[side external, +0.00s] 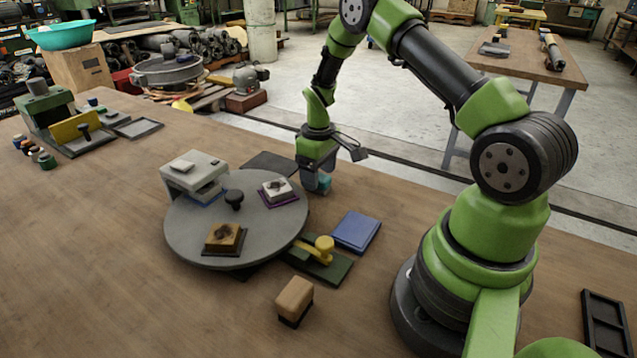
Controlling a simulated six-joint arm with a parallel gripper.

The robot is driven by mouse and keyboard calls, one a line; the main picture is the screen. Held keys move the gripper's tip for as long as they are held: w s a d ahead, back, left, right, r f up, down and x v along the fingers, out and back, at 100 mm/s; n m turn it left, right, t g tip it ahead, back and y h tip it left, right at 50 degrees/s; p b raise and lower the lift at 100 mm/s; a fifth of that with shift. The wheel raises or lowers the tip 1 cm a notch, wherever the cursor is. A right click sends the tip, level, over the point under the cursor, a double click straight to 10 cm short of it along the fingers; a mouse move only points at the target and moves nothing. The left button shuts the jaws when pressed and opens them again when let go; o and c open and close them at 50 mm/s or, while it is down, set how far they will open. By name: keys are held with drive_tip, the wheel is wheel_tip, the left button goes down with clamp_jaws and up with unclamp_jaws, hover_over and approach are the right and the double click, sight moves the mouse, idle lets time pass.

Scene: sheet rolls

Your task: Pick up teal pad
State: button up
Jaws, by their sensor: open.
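A small teal block (325,184), the only teal thing near the arm, shows at the fingers of my gripper (317,186), just beyond the right rear of the grey round turntable (185,240). My gripper points down with its jaws open. The fingers cover part of the teal block, and I cannot tell whether they touch it or what lies beneath it.
A blue pad (357,231), yellow-handled stamp (322,246) and wooden block (295,297) lie nearby. The left foreground is clear.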

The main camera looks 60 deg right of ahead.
wheel_tip(320, 180, down, 2)
drive_tip(key=shift+f, duration=0.15)
drive_tip(key=c, duration=1)
wheel_tip(320, 180, up, 10)
drive_tip(key=shift+r, duration=0.1)
